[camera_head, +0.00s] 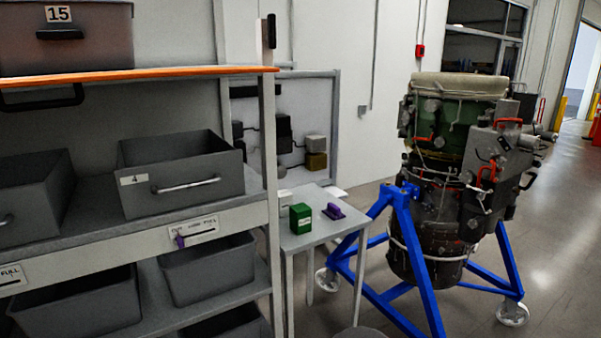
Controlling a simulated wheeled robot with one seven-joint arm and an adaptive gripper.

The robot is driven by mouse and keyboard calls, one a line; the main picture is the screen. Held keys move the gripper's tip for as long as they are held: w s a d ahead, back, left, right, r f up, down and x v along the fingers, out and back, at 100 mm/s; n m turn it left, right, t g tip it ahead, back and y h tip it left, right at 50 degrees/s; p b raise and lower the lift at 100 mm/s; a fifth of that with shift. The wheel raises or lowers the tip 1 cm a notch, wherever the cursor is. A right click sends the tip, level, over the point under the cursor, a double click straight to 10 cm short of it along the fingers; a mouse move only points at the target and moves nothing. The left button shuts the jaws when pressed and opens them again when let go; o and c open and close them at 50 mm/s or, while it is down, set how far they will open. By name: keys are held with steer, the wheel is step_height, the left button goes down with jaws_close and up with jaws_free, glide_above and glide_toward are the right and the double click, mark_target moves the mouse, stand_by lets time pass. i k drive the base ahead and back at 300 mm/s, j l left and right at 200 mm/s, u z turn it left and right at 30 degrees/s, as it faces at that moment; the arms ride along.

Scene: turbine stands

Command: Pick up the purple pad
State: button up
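The purple pad (334,211) lies on a small grey table (318,232), to the right of a green box. It is small in this view, with a raised part on top and a flatter base. My gripper is not in view, so I cannot see its state or its place relative to the pad.
A green box (301,218) stands beside the pad on the table. A shelf rack with grey bins (181,175) fills the left. A turbine (440,180) on a blue wheeled stand (408,245) is close on the right. Open floor (560,240) lies beyond it.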

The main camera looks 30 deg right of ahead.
mark_target(333, 212)
steer(key=i+l+z, duration=0.25)
steer(key=i+l, duration=0.15)
steer(key=i+l+z, duration=0.2)
steer(key=i+l, duration=0.15)
steer(key=i+l+z, duration=0.25)
steer(key=i, duration=0.3)
steer(key=i+l+z, duration=0.2)
steer(key=i, duration=0.25)
steer(key=i+z, duration=0.25)
steer(key=i, duration=0.25)
